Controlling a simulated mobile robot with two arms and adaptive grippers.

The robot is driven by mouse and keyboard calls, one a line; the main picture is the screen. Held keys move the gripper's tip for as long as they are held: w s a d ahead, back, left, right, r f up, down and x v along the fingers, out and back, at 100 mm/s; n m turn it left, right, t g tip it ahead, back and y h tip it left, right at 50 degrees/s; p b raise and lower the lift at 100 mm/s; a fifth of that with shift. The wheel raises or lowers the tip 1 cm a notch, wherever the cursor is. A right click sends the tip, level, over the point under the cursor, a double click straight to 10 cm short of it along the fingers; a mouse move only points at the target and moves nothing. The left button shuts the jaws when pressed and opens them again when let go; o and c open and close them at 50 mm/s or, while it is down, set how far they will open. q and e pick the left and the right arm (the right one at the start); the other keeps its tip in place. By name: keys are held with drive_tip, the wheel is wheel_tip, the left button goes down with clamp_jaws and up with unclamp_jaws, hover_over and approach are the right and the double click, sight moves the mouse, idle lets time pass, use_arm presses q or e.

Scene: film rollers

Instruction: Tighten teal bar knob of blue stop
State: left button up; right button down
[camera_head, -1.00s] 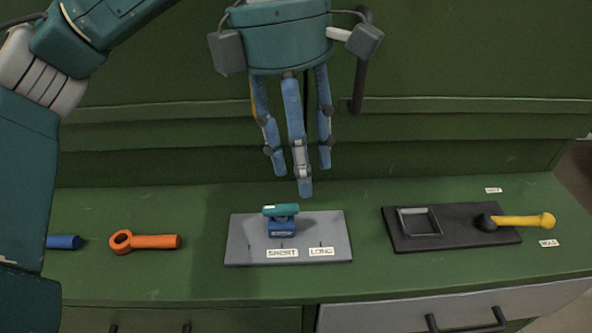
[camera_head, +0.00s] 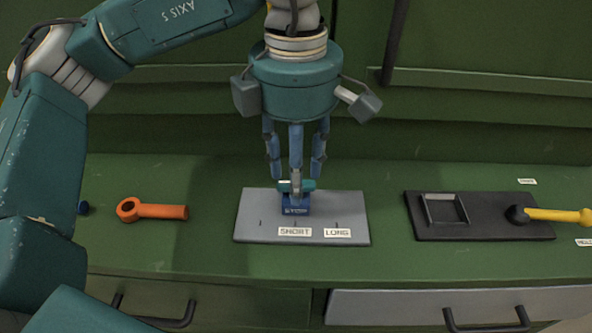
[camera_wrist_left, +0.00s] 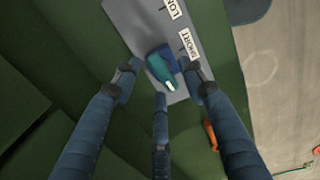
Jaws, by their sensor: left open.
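The blue stop (camera_head: 296,208) stands on a grey plate (camera_head: 258,222), near the SHORT label (camera_head: 295,232) and left of the LONG label (camera_head: 337,233). The teal bar knob (camera_head: 285,185) sits on top of the stop, with a pale mark at one end. In the left wrist view the knob (camera_wrist_left: 160,70) and the stop (camera_wrist_left: 171,58) lie between the fingers. My left gripper (camera_head: 296,178) points straight down over the knob, its three fingers spread open around it. One finger hides part of the knob in the head view. I cannot tell whether any finger touches it. My right gripper is not in view.
An orange ring-ended wrench (camera_head: 160,211) lies on the green bench to the left. A black base (camera_head: 480,230) with a square frame and a yellow-handled lever (camera_head: 560,215) stands to the right. Drawers with dark handles are below the bench's front edge.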

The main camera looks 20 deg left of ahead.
use_arm(q)
drive_tip(key=shift+f, duration=0.15)
clamp_jaws()
